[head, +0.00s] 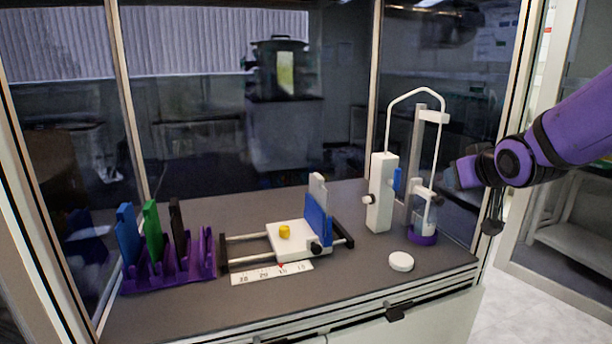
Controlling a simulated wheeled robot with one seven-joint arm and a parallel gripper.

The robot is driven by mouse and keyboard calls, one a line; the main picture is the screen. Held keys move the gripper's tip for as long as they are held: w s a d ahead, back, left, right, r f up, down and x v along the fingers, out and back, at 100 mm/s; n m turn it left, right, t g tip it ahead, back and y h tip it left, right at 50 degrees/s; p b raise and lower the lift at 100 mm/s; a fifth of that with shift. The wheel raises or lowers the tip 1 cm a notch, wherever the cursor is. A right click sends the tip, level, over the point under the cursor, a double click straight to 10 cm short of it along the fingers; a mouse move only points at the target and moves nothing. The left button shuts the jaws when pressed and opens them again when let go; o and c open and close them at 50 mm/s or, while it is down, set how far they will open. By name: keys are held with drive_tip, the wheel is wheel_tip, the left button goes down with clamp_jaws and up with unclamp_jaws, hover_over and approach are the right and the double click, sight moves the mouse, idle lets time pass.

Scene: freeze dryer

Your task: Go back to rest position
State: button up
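My purple arm reaches in from the right edge. The fingers are too small and dark to tell open from shut, and I see nothing clearly held. Left of my gripper stands a white apparatus (380,195) with a bent white tube. Below and left of my gripper, a clear vessel (426,217) stands upright in a purple base (422,239) beside a grey stand. I cannot tell whether the gripper touches the stand.
A white round lid (401,261) lies near the front edge. A white slide device (287,240) with a yellow knob and blue plate sits mid-bench, behind a ruler strip (272,273). A purple rack (170,262) holds blue, green and dark pieces. An enclosure post (510,130) stands near my arm.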

drive_tip(key=s+a+r+m+g, duration=0.1)
drive_tip(key=s+g, duration=0.5)
drive_tip(key=s, duration=2.1)
drive_tip(key=shift+a+r+g, duration=0.15)
drive_tip(key=shift+r+g, duration=0.2)
drive_tip(key=shift+g, duration=0.05)
